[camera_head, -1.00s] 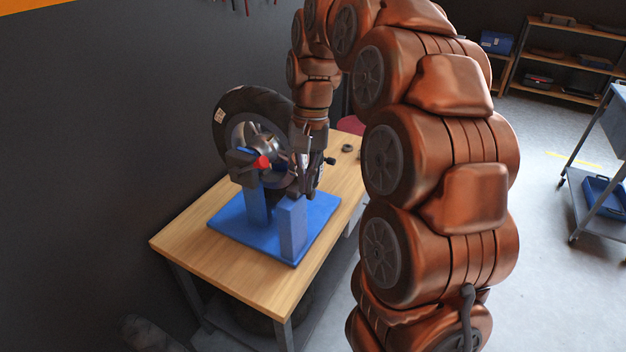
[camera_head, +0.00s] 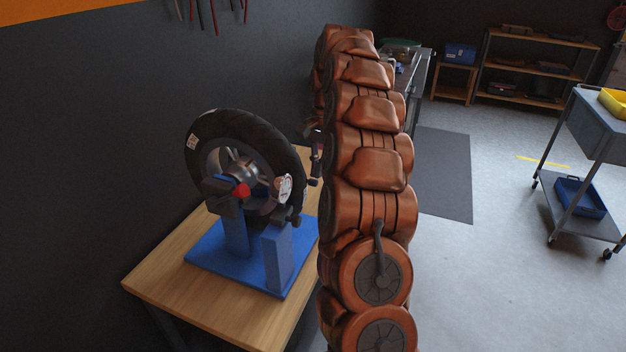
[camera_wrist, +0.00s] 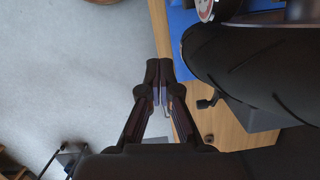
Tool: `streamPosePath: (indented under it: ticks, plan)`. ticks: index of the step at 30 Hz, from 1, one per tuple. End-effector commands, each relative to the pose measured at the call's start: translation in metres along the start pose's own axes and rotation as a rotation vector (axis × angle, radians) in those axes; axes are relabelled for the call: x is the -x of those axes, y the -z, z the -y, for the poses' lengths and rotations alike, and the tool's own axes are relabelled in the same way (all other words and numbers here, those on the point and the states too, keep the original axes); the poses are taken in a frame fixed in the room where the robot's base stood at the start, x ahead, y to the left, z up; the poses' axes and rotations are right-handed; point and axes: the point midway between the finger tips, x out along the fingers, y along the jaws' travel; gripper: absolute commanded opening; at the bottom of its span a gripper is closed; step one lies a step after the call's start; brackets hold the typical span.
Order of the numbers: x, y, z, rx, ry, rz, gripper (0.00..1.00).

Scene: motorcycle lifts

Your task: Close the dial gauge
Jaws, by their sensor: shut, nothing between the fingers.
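The dial gauge (camera_head: 285,188) has a round pale face and sits at the wheel's right side, above the right post of the blue stand (camera_head: 279,258). Part of it also shows at the top edge of the wrist view (camera_wrist: 206,8). My gripper (camera_wrist: 168,70) is shut and empty, apart from the gauge, over the table's edge beside the tyre. In the head view, my arm hides most of the gripper. The black tyre (camera_head: 232,122) is mounted upright on the stand, with a red knob (camera_head: 242,191) in front of its hub.
The stand is on a wooden table (camera_head: 180,290) against a dark wall. A grey trolley (camera_head: 598,130) holds a yellow tray (camera_head: 613,102) and a blue tray (camera_head: 580,197). Shelves (camera_head: 535,70) stand at the back. Open floor (camera_head: 490,270) lies to the right.

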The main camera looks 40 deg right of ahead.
Motion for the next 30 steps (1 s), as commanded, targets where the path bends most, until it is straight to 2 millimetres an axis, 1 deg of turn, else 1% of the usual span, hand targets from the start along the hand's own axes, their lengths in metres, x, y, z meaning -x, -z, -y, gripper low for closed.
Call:
streamPosePath:
  ticks: [4, 14, 27, 28, 30]
  plan:
    - [-0.011, -0.002, -0.001, 0.002, -0.005, 0.007, 0.00]
    - [-0.041, -0.001, -0.002, 0.000, -0.003, 0.005, 0.00]
    - [-0.091, -0.002, -0.003, -0.002, -0.003, 0.006, 0.00]
    - [-0.094, -0.002, -0.002, -0.001, -0.002, 0.005, 0.00]
    - [-0.092, -0.011, -0.002, 0.001, -0.002, 0.004, 0.00]
